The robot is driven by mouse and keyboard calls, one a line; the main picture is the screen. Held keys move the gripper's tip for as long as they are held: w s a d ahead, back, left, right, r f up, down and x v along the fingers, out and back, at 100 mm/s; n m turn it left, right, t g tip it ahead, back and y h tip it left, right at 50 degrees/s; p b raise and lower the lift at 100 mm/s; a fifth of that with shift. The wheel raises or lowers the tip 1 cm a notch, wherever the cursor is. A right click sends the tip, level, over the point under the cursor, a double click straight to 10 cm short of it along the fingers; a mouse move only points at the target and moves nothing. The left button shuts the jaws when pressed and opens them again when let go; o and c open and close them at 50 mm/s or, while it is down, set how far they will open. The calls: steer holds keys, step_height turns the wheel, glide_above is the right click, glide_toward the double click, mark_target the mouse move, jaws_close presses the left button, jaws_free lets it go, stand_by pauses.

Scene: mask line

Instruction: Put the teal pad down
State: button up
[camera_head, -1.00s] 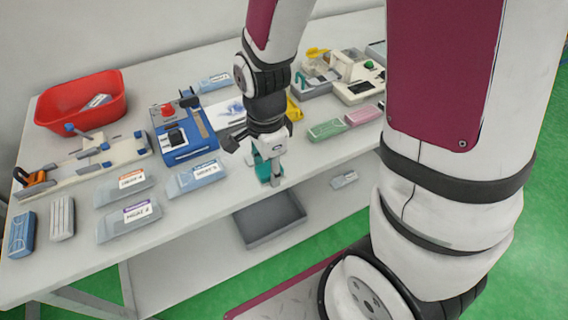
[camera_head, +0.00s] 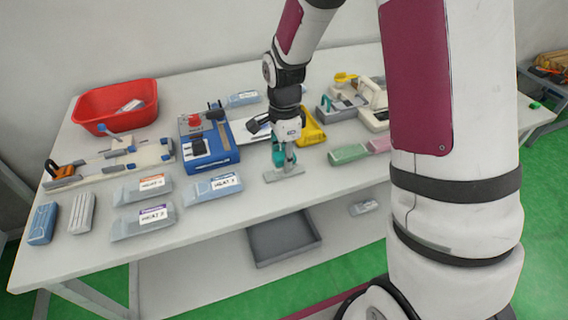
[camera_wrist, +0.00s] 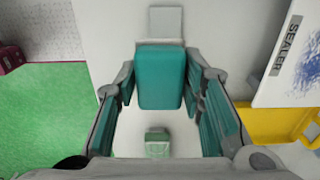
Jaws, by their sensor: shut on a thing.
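My gripper (camera_head: 282,160) points down over the front part of the white table, right of the blue fixture. In the wrist view its fingers are closed on the teal pad (camera_wrist: 160,77), a rounded teal block between the two fingertips. Teal also shows at the fingers in the head view. A flat grey piece (camera_head: 284,174) lies just below the fingertips. A pale grey square (camera_wrist: 165,22) shows beyond the pad in the wrist view, and a small green block (camera_wrist: 158,143) on the near side. I cannot tell whether the pad touches the surface below.
The blue fixture (camera_head: 212,150) stands left, with white-labelled packs (camera_head: 217,187) before it. A yellow holder (camera_head: 310,130) and a green block (camera_head: 348,154) are to the right. A red bin (camera_head: 115,105) stands at the back left. A grey tray (camera_head: 284,240) sits below the table.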

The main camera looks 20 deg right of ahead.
steer(key=shift+w, duration=0.25)
steer(key=shift+f, duration=1.8)
steer(key=shift+f, duration=0.1)
steer(key=o, duration=1.1)
